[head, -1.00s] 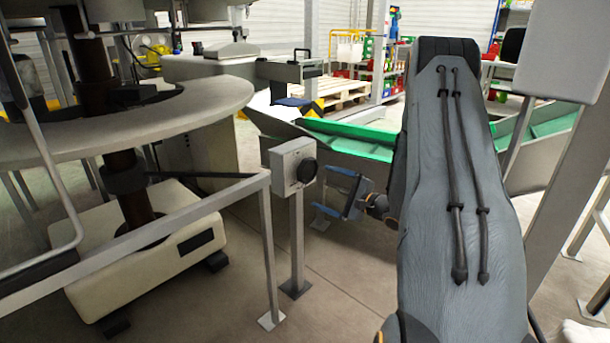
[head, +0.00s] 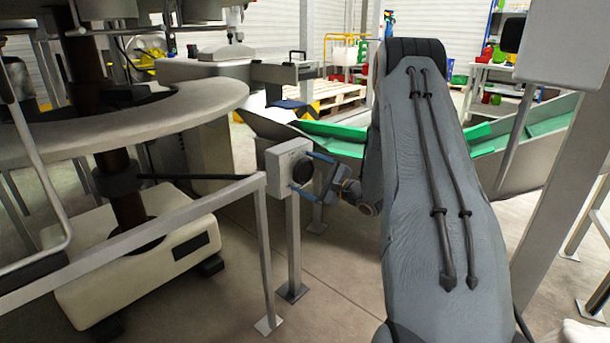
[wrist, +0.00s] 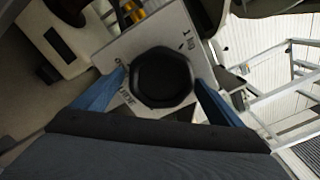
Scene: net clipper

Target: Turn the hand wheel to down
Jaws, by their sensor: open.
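The hand wheel (head: 302,172) is a black round knob on the side of a light grey box (head: 280,160) on a post. In the wrist view the knob (wrist: 161,78) fills the middle, on a pale panel (wrist: 140,45) with dark markings, partly hidden. My gripper (head: 307,174) has blue fingers, open, one on the upper and one on the lower side of the knob in the head view. In the wrist view the gripper (wrist: 160,85) has one finger on each side of the knob. I cannot tell whether the fingers touch it.
A grey rail (head: 135,236) runs left from beside the post. A large round grey machine table (head: 130,125) stands at the left. A green-lined conveyor trough (head: 335,135) lies behind. A grey upright (head: 560,200) stands at the right. The floor (head: 330,300) in front is clear.

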